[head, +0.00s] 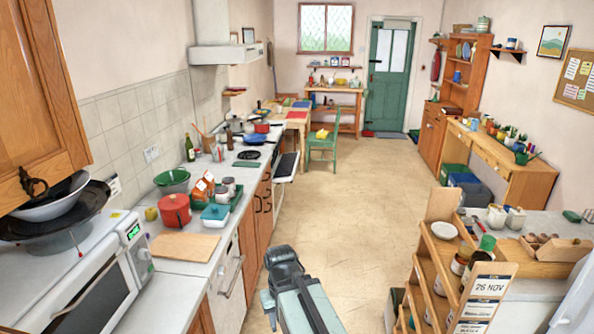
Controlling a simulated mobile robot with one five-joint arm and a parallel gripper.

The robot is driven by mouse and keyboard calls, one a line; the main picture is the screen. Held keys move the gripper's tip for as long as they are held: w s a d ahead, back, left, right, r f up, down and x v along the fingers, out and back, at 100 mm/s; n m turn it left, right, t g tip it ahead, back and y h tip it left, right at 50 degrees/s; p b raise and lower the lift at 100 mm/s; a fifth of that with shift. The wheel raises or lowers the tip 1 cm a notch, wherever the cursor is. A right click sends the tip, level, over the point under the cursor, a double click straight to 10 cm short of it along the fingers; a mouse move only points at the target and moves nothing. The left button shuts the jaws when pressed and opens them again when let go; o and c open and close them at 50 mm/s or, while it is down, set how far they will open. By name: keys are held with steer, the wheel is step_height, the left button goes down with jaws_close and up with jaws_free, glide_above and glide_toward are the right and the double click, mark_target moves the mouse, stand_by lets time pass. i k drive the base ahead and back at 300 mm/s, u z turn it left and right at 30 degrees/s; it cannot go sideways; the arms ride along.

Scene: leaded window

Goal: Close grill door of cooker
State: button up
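The cooker (250,154) is set into the left counter run, with a dark hob on top. Its grill door (287,166) looks open: a dark panel with a pale edge juts out from the cooker front toward the aisle. A white lower front (280,189) shows beneath it. My gripper (282,258) is at the bottom middle, at the end of my teal arm, well short of the cooker and apart from the grill door. Its fingers cannot be made out, so I cannot tell whether it is open or shut.
The tiled floor (345,190) ahead is clear. A green chair (322,146) stands beyond the cooker by the table. Wooden shelving (432,262) stands close on the right. A white-fronted appliance (230,280) and wooden cupboards (255,218) line the left.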

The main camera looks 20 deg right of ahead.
mark_target(285, 171)
steer(key=z, duration=0.85)
steer(key=i, duration=5.7)
steer(key=u, duration=3.35)
steer(key=k, duration=0.85)
steer(key=z, duration=0.05)
